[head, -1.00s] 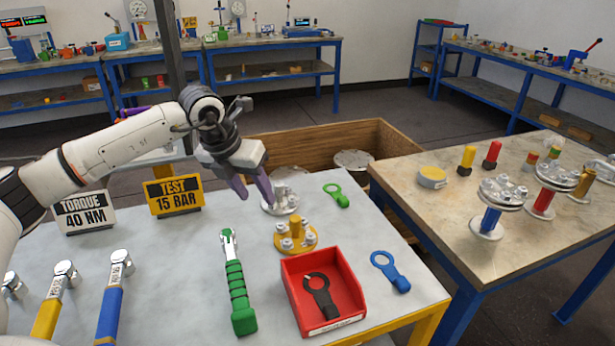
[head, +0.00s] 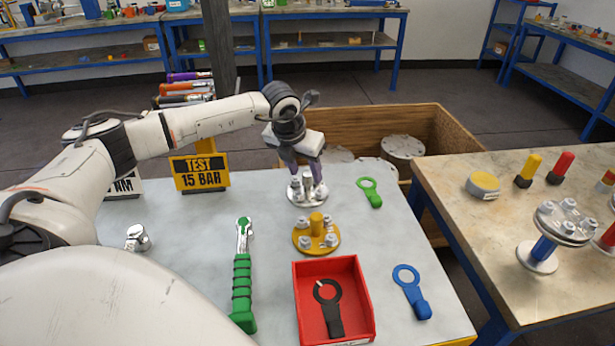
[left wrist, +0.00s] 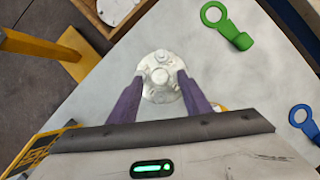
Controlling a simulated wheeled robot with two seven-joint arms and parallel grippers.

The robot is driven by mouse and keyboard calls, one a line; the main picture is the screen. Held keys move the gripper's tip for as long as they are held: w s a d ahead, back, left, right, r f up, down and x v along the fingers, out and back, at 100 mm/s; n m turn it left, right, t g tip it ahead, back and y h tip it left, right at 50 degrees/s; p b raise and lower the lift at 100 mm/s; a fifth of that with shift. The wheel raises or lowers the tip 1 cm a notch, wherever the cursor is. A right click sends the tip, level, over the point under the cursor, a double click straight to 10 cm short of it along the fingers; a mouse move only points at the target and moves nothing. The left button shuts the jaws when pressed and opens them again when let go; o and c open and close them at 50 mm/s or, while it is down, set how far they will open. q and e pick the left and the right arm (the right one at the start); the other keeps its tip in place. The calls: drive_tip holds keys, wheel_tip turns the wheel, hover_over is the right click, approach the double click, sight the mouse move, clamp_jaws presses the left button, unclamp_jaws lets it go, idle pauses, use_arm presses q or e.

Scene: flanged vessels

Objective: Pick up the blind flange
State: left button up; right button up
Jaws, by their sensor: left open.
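A silver flange (head: 306,194) with bolts and a raised middle post lies flat on the near table, behind a similar yellow flange (head: 303,242). Which of them is the blind flange is not marked. My left gripper (head: 306,176) points down over the silver flange, its purple fingers open on either side of the post. In the left wrist view the silver flange (left wrist: 160,88) shows between the two fingertips (left wrist: 159,76). I cannot tell whether the fingers touch it. My right gripper is not in view.
A wooden crate (head: 440,128) with grey discs (head: 402,147) stands behind the table. A green ring tool (head: 369,191), a red tray (head: 363,300), a blue ring tool (head: 412,292) and a green-handled wrench (head: 242,285) lie nearby. The right table (head: 480,240) holds bolted vessels.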

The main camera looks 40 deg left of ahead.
sight(306, 175)
use_arm(q)
drive_tip(key=shift+w+f, duration=0.3)
drive_tip(key=shift+f, duration=0.35)
drive_tip(key=c, duration=1)
drive_tip(key=shift+w+a+r, duration=0.1)
drive_tip(key=shift+w+r, duration=0.05)
drive_tip(key=shift+r, duration=0.1)
clamp_jaws()
drive_tip(key=shift+r, duration=0.1)
wheel_tip(306, 175, up, 10)
drive_tip(key=shift+b, duration=0.4)
